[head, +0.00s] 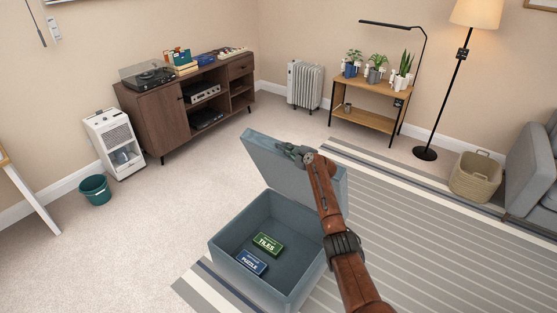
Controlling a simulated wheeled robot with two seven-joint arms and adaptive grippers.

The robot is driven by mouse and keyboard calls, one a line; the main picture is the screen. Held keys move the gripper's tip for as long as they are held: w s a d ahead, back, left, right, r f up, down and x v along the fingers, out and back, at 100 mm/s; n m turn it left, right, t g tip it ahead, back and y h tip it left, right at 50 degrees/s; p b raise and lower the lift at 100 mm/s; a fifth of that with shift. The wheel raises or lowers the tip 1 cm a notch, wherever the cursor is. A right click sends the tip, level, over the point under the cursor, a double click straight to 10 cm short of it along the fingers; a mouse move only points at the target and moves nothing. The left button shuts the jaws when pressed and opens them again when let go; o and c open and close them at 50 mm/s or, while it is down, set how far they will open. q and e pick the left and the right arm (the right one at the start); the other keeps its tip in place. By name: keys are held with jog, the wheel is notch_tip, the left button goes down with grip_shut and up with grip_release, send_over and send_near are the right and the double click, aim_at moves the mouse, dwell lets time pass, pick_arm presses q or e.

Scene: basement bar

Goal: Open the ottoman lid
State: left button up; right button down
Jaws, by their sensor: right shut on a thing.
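The blue-grey ottoman (238,268) stands on the floor at the lower middle of the head view. Its lid (262,158) is raised, tilted up at the far side of the box, so the inside shows. A green box marked TILES (268,244) and a blue box marked PUZZLE (252,262) lie on its bottom. My right gripper (290,151) is shut on the lid at its upper edge. My right arm crosses in front and hides part of the lid and the ottoman's right side. My left gripper is not in view.
The ottoman stands at the edge of a striped rug (420,235). A wooden sideboard (165,125), a white appliance (113,140) and a green bin (95,190) stand at the left. A plant table (365,120) and a basket (475,178) are farther back. Carpet left of the ottoman is clear.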

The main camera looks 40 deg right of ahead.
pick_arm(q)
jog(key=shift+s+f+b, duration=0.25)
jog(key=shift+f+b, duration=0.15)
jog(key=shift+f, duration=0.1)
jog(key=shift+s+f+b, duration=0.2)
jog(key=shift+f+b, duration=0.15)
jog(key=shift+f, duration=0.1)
pick_arm(e)
jog(key=shift+w+d+r, duration=0.1)
jog(key=shift+d+r, duration=0.15)
jog(key=shift+d, duration=0.5)
jog(key=shift+w+d+r, duration=0.1)
jog(key=shift+d+r, duration=0.1)
jog(key=shift+d, duration=0.55)
jog(key=c, duration=2.3)
grip_release()
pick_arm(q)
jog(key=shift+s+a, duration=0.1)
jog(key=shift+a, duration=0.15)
pick_arm(e)
jog(key=shift+v, duration=1.05)
jog(key=v, duration=1)
jog(key=shift+w+d+r, duration=0.1)
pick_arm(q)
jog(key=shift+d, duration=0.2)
